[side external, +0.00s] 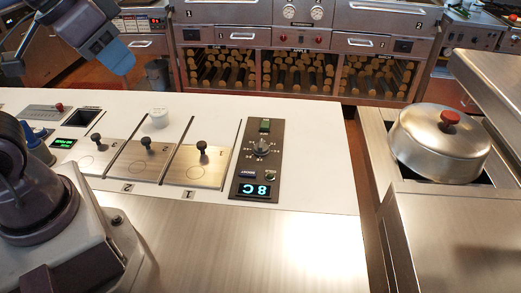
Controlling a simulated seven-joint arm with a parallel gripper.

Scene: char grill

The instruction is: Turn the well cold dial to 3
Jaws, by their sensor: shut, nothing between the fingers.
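The dial (262,146) is a round dark knob with a pale scale around it. It sits on a black control panel (242,170) set in the white counter. The scale figures and the knob's pointer are too small to read. A green-lit switch (265,125) sits at the far end. My gripper (117,58) is at the upper left, a blue end on a dark wrist. It is shut and empty, well away from the dial and above the counter.
A lidded pot (440,142) stands at the right. Bare steel counter (260,245) lies in front. Shelves of logs (300,72) are at the back.

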